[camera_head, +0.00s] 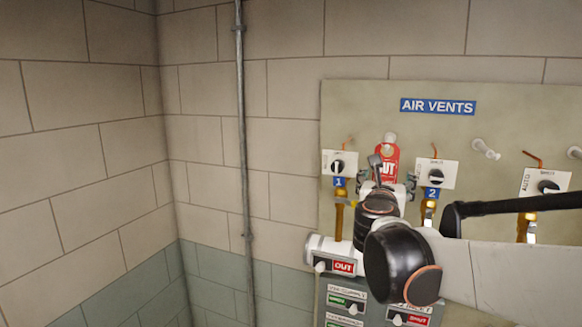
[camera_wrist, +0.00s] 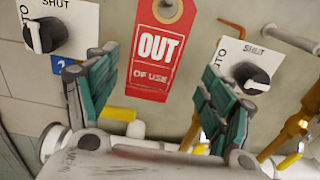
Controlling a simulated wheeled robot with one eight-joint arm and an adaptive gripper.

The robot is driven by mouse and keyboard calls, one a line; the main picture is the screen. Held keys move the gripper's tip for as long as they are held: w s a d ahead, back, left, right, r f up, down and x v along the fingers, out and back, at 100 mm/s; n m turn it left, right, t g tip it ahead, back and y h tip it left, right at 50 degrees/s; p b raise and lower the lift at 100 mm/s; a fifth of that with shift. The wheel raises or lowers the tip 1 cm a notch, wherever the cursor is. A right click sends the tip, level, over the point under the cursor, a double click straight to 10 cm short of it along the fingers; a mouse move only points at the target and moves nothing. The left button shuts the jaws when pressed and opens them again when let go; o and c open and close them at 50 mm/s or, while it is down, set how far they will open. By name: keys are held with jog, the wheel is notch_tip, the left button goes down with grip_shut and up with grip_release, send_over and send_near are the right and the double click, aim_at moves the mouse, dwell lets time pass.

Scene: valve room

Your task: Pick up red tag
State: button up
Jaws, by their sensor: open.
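The red tag (camera_wrist: 160,60), printed "OUT OF USE", hangs upright on the panel between two valve knobs. It has a hole with a pale ring at its top, where it hangs on a white peg (camera_head: 390,138). In the head view the tag (camera_head: 388,155) is partly hidden behind my gripper (camera_head: 384,185). In the wrist view my gripper (camera_wrist: 158,95) is open, its two green-padded fingers on either side of the tag's lower part. The fingers are apart from the tag and nothing is between them in their grip.
Knob 1 (camera_head: 338,166) and knob 2 (camera_head: 436,175) flank the tag, with brass pipes below them. A bare peg (camera_head: 486,149) sticks out to the right. Another knob plate (camera_head: 546,184) is further right. The left wall is clear.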

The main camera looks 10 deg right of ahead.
aim_at(385, 173)
jog(key=shift+w+d+r, duration=0.1)
jog(key=shift+w+d, duration=0.1)
jog(key=shift+w, duration=0.1)
jog(key=shift+a+p+x, duration=0.25)
jog(key=shift+p+x, duration=0.55)
jog(key=shift+x, duration=1.4)
jog(key=shift+w, duration=0.2)
jog(key=c, duration=1)
jog(key=shift+d+r, duration=0.1)
